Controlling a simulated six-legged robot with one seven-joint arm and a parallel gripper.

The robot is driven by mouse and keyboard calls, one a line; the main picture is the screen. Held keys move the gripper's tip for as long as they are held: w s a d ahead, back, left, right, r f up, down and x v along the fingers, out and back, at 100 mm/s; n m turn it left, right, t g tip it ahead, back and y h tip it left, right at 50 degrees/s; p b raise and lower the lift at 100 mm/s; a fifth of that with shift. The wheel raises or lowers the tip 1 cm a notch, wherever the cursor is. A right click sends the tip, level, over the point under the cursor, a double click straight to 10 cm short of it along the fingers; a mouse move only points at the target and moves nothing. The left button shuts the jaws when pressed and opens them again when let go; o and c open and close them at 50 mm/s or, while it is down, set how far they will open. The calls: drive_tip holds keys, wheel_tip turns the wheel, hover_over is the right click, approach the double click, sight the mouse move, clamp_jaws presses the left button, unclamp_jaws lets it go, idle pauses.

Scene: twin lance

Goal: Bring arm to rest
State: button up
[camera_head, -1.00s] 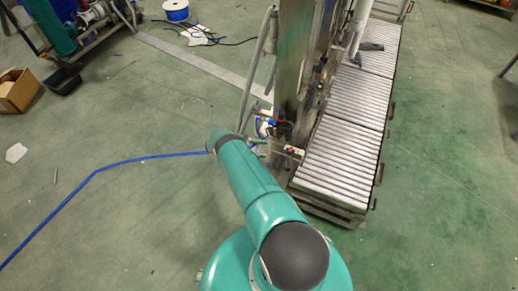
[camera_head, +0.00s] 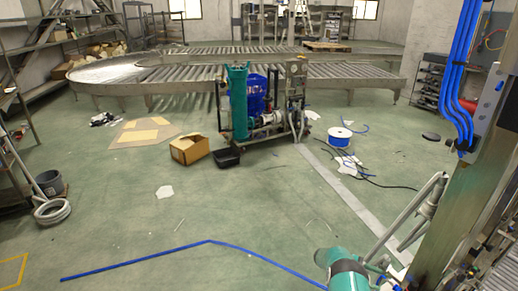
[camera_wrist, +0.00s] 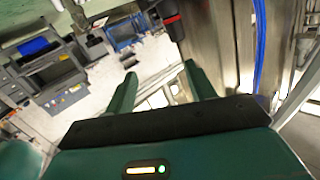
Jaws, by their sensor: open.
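My arm (camera_head: 345,272), green with a dark band, shows at the bottom edge of the head view, right of centre, beside a metal post. My gripper (camera_wrist: 162,88) shows in the wrist view with its two green fingers spread apart and nothing between them. The gripper itself cannot be made out clearly in the head view.
A tall metal post (camera_head: 468,190) with blue hoses (camera_head: 463,70) stands at the right, close to my arm. A green pump unit (camera_head: 240,105), a cardboard box (camera_head: 189,149) and a cable spool (camera_head: 340,137) lie farther off.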

drive_tip(key=w+a+r+n+t, duration=0.1)
drive_tip(key=w+r+n+t, duration=0.2)
drive_tip(key=w+r+t, duration=0.55)
drive_tip(key=w+a+r+n+t, duration=0.2)
drive_tip(key=w+r+n+t, duration=0.15)
drive_tip(key=w+r, duration=1)
drive_tip(key=a+r+n+t+y, duration=0.45)
drive_tip(key=a+r, duration=0.35)
drive_tip(key=r, duration=0.5)
drive_tip(key=a+r+n+t+y, duration=0.3)
drive_tip(key=a+r+t, duration=0.35)
drive_tip(key=r, duration=0.65)
drive_tip(key=s+a+r+n+g+y, duration=0.2)
drive_tip(key=s+a+r+n+y, duration=0.2)
drive_tip(key=s+a, duration=0.5)
drive_tip(key=s+a+r+n+g+y, duration=0.1)
drive_tip(key=s+a+r+n+y, duration=0.25)
drive_tip(key=s+a, duration=0.6)
drive_tip(key=s+f+n+g, duration=0.2)
drive_tip(key=s+f+g, duration=0.1)
drive_tip(key=s, duration=1.2)
drive_tip(key=s+d+f+n+g, duration=0.1)
drive_tip(key=s+f, duration=0.4)
drive_tip(key=s, duration=1)
drive_tip(key=shift+s+d+f+n+g+h, duration=0.25)
drive_tip(key=shift+n+g, duration=0.4)
drive_tip(key=shift+g, duration=0.45)
drive_tip(key=shift+r, duration=0.1)
drive_tip(key=c, duration=0.4)
drive_tip(key=shift+d, duration=0.1)
